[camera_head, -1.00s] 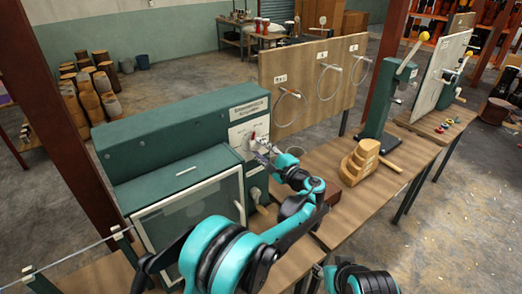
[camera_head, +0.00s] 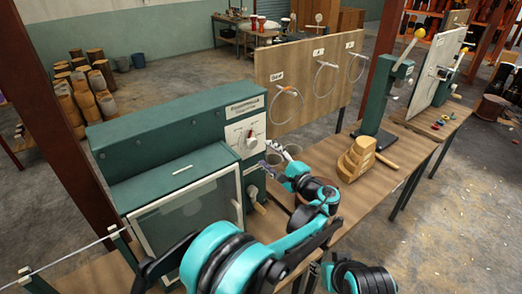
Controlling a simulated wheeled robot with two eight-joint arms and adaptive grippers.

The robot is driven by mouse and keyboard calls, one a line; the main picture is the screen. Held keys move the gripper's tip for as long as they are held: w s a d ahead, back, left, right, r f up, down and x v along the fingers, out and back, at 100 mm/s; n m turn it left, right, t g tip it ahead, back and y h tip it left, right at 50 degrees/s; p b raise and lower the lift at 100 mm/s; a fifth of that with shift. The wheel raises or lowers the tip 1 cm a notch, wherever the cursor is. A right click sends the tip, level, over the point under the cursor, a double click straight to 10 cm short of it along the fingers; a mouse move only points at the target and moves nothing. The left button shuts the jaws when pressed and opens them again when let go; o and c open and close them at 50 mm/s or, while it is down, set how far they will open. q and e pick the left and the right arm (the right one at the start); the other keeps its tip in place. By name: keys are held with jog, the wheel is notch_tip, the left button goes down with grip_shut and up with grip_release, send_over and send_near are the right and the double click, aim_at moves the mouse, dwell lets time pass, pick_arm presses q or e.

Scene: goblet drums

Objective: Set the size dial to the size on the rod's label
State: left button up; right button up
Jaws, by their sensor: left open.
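The size dial (camera_head: 250,141) is a small round knob with a red mark on the white panel (camera_head: 238,130) at the right end of the green machine (camera_head: 170,125). Its setting and the panel print are too small to read. My left gripper (camera_head: 270,157) is open and empty, just right of and below the dial, apart from it. A thin pale rod (camera_head: 70,258) lies across supports at the lower left; I cannot make out a label on it. My right arm (camera_head: 358,277) shows only in part at the bottom, and its gripper is out of view.
Below the dial, a handle (camera_head: 256,198) sticks out from the machine. A stepped wooden block (camera_head: 357,158) stands on the bench to the right, before a green press (camera_head: 386,105). A wooden board with wire hoops (camera_head: 310,85) stands behind. Bench between is partly clear.

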aim_at(254, 145)
pick_arm(q)
jog(key=shift+s+d, duration=0.3)
jog(key=shift+s, duration=0.15)
jog(key=b+x, duration=0.1)
jog(key=x, duration=0.8)
jog(key=shift+w+a, duration=0.2)
jog(key=shift+a, duration=0.05)
jog(key=c, duration=1.2)
